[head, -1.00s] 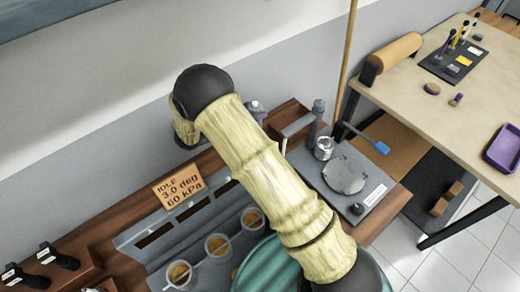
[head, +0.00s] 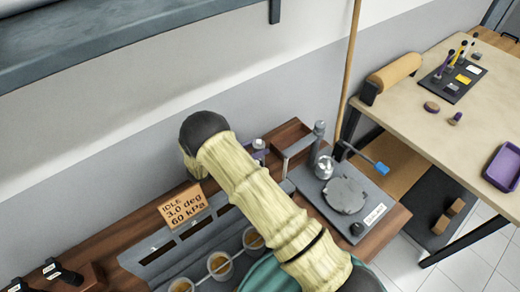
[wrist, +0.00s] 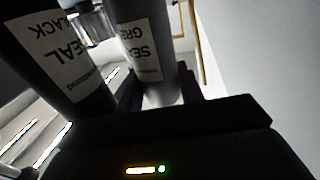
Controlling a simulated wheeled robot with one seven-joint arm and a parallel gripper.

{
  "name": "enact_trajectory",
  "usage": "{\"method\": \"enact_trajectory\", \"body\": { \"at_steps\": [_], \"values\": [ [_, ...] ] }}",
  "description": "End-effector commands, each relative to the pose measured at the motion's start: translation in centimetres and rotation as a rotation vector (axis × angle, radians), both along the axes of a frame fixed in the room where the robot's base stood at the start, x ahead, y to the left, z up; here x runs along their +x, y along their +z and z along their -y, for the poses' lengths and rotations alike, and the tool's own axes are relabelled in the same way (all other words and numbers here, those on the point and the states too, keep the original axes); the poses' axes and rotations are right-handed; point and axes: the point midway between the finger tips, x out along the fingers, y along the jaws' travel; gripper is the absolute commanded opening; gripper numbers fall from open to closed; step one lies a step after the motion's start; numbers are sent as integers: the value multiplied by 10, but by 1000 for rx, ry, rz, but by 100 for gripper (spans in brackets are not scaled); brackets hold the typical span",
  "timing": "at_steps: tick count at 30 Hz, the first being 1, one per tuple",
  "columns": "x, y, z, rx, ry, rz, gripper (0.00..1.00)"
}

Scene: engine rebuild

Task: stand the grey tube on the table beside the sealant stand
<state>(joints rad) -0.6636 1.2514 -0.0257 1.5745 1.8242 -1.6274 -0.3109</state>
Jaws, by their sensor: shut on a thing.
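In the wrist view, the grey tube (wrist: 146,50) with a white label reading "SEA… GRE…" stands between the fingers of my gripper (wrist: 160,92), which is shut on it. A black tube (wrist: 45,60) with a similar label is close beside it on the left. I cannot tell whether the two touch. In the head view, my arm hides the gripper and the grey tube. The sealant stand cannot be made out clearly, and the grey tube's base is hidden.
A wooden bench holds a sign (head: 183,206) reading "IDLE 3.0 deg 60 kPa", several cups (head: 219,264), and a grey plate device (head: 345,196). An open wooden box (head: 287,140) stands behind. A pale table (head: 440,125) with a purple tray (head: 503,167) is at right.

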Motion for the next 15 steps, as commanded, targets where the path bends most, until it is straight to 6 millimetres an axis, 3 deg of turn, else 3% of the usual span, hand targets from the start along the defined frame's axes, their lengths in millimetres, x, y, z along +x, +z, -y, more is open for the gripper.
{"method": "enact_trajectory", "body": {
  "at_steps": [4,15],
  "values": [
    [0,-13,0,-1,0,0,3],
    [0,-19,0,-1,0,1,3]
  ]
}}
